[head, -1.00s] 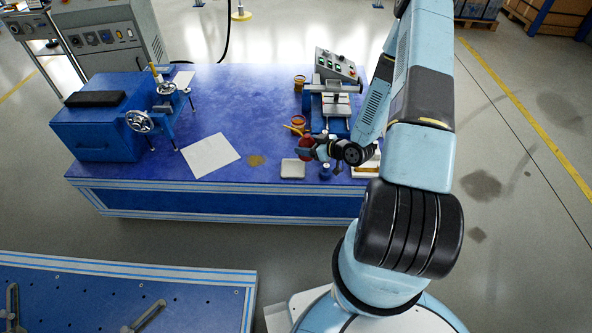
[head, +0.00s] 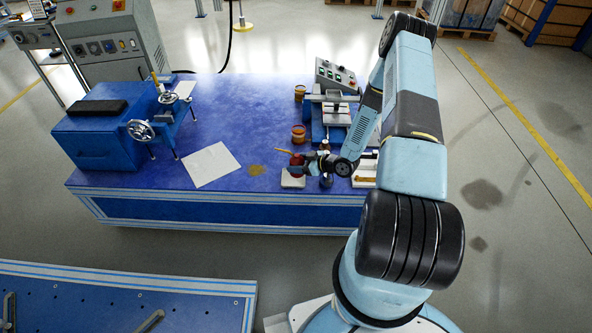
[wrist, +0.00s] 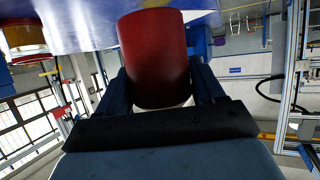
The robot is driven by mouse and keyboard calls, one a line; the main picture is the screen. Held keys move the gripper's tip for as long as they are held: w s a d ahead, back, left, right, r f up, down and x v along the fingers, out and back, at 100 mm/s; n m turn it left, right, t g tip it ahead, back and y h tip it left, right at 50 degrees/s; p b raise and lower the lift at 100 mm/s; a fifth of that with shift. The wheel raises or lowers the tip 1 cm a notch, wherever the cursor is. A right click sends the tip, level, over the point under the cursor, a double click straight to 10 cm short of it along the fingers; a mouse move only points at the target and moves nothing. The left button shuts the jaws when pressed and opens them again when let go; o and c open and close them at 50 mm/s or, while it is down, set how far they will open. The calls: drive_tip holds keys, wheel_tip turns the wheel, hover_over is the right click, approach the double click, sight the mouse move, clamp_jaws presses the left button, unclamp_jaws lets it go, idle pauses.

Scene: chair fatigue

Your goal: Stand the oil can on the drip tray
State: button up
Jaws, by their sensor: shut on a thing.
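The oil can (head: 296,161) is red with a thin yellow spout (head: 282,151) pointing up and left. My gripper (head: 304,166) is shut around its body. In the wrist view the red can (wrist: 156,58) fills the space between my two fingers (wrist: 160,92). The drip tray (head: 292,183) is a small pale square tray near the front edge of the blue table. In the head view the can overlaps the tray's far part. I cannot tell whether its base touches the tray or is a little above it. The can looks about upright.
Amber jars (head: 298,134) (head: 300,93) stand behind the can on the blue table (head: 240,125). A machine with a control box (head: 337,75) is at the right back. A pale bin (head: 364,170) lies right of my gripper. A white sheet (head: 210,164) lies left.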

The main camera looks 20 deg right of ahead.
drive_tip(key=w+f, duration=0.1)
drive_tip(key=f, duration=0.1)
drive_tip(key=w+a+f, duration=0.1)
drive_tip(key=w+f, duration=0.1)
drive_tip(key=shift+w+f, duration=0.1)
drive_tip(key=shift+w, duration=0.1)
drive_tip(key=shift+f, duration=1.5)
drive_tip(key=o, duration=1.4)
drive_tip(key=shift+d, duration=0.1)
drive_tip(key=v, duration=1.2)
